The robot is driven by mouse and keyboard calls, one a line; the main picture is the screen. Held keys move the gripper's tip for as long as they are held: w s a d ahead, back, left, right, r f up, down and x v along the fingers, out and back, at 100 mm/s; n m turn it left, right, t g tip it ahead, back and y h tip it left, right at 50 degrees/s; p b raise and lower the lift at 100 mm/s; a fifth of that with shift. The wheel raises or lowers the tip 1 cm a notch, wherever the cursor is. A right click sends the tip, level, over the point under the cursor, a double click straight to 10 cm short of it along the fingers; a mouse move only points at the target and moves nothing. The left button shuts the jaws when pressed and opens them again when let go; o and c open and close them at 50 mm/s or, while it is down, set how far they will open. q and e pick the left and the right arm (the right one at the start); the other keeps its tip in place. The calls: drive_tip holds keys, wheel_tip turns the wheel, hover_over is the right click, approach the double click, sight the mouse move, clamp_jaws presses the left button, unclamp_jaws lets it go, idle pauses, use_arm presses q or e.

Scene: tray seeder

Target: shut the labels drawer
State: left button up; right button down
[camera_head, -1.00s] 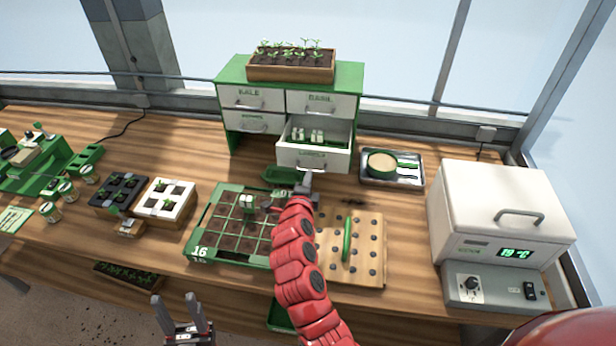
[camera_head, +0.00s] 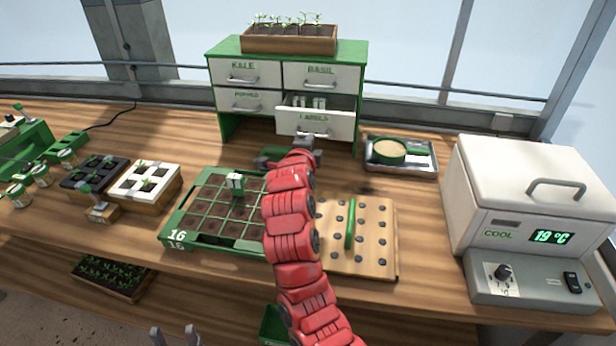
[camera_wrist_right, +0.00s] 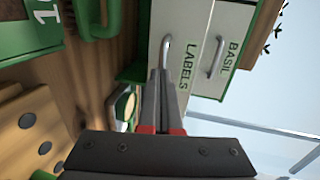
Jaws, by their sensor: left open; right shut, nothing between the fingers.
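The labels drawer (camera_head: 315,123) is at the lower right of the green and white cabinet (camera_head: 227,131). It is pulled part way out, and white label packs (camera_head: 312,102) show inside it. In the right wrist view its front (camera_wrist_right: 187,68) with the word LABELS and its handle (camera_wrist_right: 165,50) is close ahead. My right gripper (camera_head: 303,142) is shut and empty, with its fingertips close to the drawer front by the handle; I cannot tell whether they touch. My left gripper (camera_head: 175,335) is open at the bottom edge of the head view, far from the cabinet.
A seed tray (camera_head: 175,232) and a wooden pegboard (camera_head: 377,262) lie in front of the cabinet. A metal tray with a sieve (camera_head: 390,150) is to its right, beside a white cooler (camera_head: 520,185). A seedling box (camera_head: 290,46) stands on top of the cabinet.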

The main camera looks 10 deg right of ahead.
sight(315, 126)
drive_tip(key=b+x, duration=0.3)
drive_tip(key=r+b+x, duration=0.1)
drive_tip(key=b+x, duration=0.5)
drive_tip(key=shift+w+d+r, duration=0.15)
drive_tip(key=shift+d+r, duration=0.05)
drive_tip(key=shift+r, duration=0.2)
drive_tip(key=shift+w+d+f+b, duration=0.1)
drive_tip(key=shift+w+b, duration=0.2)
drive_tip(key=shift+w+d, duration=0.1)
drive_tip(key=shift+w, duration=0.15)
drive_tip(key=shift+r, duration=0.45)
drive_tip(key=shift+d+f, duration=0.1)
